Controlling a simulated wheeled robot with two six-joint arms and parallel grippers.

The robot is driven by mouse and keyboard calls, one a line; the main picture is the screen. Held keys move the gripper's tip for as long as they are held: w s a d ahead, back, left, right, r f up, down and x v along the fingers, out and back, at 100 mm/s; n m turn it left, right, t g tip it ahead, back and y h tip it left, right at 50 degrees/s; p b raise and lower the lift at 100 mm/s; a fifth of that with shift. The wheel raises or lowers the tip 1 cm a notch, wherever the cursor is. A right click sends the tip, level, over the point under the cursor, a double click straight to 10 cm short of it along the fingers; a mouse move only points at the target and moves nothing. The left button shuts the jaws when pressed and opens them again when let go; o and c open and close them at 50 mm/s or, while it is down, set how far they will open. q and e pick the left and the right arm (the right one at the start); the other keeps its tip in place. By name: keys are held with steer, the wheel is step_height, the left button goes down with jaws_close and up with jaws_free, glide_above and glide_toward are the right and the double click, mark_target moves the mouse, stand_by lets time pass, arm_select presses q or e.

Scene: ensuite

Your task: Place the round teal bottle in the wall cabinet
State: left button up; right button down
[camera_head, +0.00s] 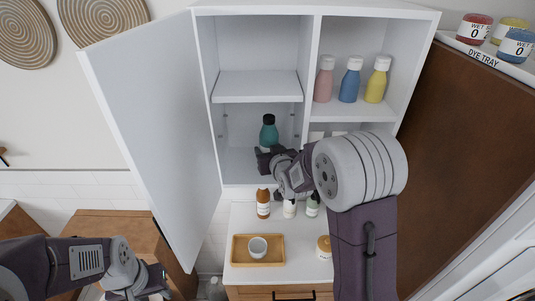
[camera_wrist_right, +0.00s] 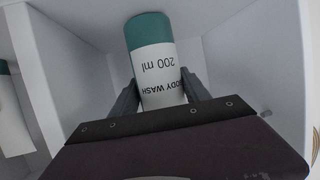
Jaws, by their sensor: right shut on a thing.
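The round teal bottle (camera_head: 269,133) is in the lower left compartment of the white wall cabinet (camera_head: 207,60). In the right wrist view it shows as a bottle (camera_wrist_right: 158,62) with a white "BODY WASH 200 ml" label, upside down in the picture. My right gripper (camera_head: 266,154) reaches into that compartment and is shut on the bottle's lower part, one finger on each side. Whether the bottle's base touches the cabinet floor is hidden. My left gripper (camera_head: 140,287) is low at the left, away from the cabinet, with its fingers unclear.
The cabinet door (camera_head: 150,110) stands open at left. Pink, blue and yellow bottles (camera_head: 349,82) fill the upper right shelf. Below, a counter holds a brown bottle (camera_head: 263,204), other bottles and a wooden tray (camera_head: 240,262). Another bottle (camera_wrist_right: 12,120) edges the wrist view.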

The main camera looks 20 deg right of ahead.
steer(key=shift+w+f, duration=0.25)
steer(key=shift+w, duration=0.45)
steer(key=c, duration=0.5)
jaws_free()
steer(key=shift+s, duration=0.3)
steer(key=shift+s+r, duration=0.3)
steer(key=shift+s, duration=0.2)
steer(key=shift+w+f, duration=0.1)
steer(key=shift+w, duration=0.05)
arm_select(q)
steer(key=f+b, duration=0.3)
steer(key=shift+w+f+b, duration=0.4)
arm_select(e)
steer(key=v, duration=1.1)
steer(key=shift+s, duration=0.4)
